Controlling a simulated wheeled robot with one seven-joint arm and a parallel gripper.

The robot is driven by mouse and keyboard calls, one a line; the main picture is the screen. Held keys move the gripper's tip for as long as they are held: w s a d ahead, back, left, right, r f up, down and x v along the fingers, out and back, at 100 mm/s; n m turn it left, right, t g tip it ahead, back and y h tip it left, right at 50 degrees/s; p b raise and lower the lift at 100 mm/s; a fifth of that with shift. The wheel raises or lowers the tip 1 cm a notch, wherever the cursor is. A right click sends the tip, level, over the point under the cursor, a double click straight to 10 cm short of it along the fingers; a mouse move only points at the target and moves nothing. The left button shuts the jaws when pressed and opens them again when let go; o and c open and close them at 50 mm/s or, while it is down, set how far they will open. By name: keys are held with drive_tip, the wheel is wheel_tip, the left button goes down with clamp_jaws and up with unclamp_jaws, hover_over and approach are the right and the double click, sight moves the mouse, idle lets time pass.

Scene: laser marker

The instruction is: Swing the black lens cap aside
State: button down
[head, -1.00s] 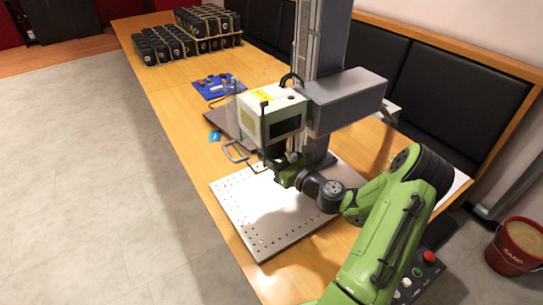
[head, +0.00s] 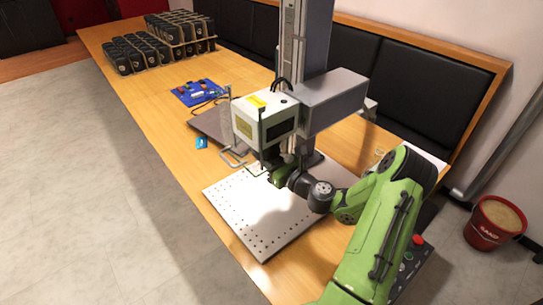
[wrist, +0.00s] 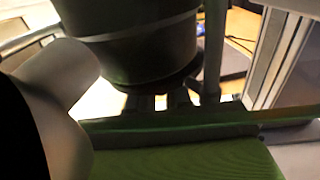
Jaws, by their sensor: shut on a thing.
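The laser marker's pale box-shaped head (head: 265,122) hangs from a grey column arm above the perforated plate. My gripper (head: 276,178) is under this head, just above the plate. In the wrist view the dark round lens barrel (wrist: 130,40) fills the upper middle. The black lens cap (wrist: 150,84) shows as a dark rim at its lower end. My gripper's fingertips (wrist: 172,102) meet the cap's near lower edge and are shut on it. The exact grip is mostly hidden, and the cap cannot be made out in the head view.
The white perforated plate (head: 250,222) lies below. A thin post (wrist: 213,50) stands close right of the barrel. The control box (head: 408,262) sits at the table's near right.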

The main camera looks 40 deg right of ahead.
drive_tip(key=shift+d, duration=0.1)
drive_tip(key=c, duration=1.2)
unclamp_jaws()
drive_tip(key=shift+c, duration=0.2)
drive_tip(key=s+d, duration=0.2)
drive_tip(key=s, duration=1.3)
drive_tip(key=shift+s+p, duration=0.3)
drive_tip(key=shift+p, duration=0.1)
drive_tip(key=shift+d, duration=0.1)
